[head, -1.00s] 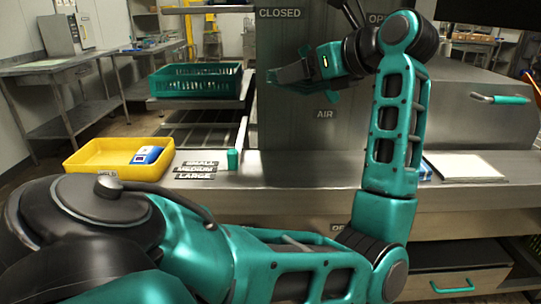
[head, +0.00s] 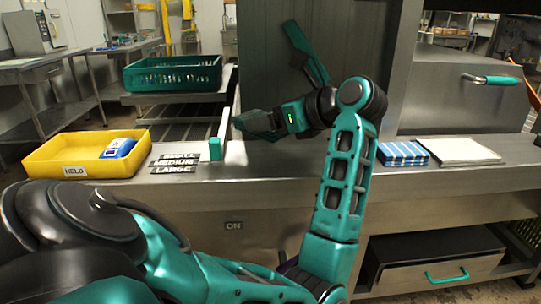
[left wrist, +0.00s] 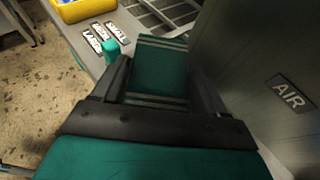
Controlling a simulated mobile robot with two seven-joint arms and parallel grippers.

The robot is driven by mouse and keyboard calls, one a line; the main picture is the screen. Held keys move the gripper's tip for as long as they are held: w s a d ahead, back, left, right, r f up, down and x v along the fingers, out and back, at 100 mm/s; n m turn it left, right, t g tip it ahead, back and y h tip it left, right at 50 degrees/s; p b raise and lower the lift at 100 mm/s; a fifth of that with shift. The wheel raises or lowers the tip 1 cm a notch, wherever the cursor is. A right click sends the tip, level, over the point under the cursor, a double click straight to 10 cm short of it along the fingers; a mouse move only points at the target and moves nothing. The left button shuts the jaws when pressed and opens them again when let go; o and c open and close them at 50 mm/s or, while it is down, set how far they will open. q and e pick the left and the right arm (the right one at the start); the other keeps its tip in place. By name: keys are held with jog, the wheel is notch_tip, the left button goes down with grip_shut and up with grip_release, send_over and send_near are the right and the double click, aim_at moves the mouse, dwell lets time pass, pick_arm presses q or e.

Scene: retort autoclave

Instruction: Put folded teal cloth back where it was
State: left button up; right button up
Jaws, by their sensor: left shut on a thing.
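The folded teal cloth with pale stripes (left wrist: 160,75) is in the jaws of my left gripper in the left wrist view. My left gripper (left wrist: 157,92) is shut on it. In the head view my left gripper (head: 272,120) points left in front of the grey panel, above the counter (head: 250,165) and right of the small teal block (head: 215,148). The cloth is hard to tell from the gripper there. My right gripper is not in view.
A yellow bin marked HELD (head: 40,160) holds a blue-white pack (head: 118,148). Size labels (head: 172,162) lie beside the teal block. A teal basket (head: 172,75) stands behind. A blue striped folded item (head: 402,153) and a white board (head: 460,150) lie on the right.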

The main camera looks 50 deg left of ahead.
aim_at(271, 169)
pick_arm(q)
notch_tip(271, 169, down, 3)
jog(key=shift+f, duration=0.1)
jog(key=shift+f+b, duration=0.35)
jog(key=shift+f, duration=0.1)
notch_tip(271, 169, down, 4)
jog(key=shift+r+b, duration=0.1)
jog(key=shift+b, duration=0.45)
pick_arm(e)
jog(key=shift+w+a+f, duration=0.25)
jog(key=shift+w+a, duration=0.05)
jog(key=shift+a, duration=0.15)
pick_arm(q)
jog(key=o, duration=1)
jog(key=shift+o, duration=0.2)
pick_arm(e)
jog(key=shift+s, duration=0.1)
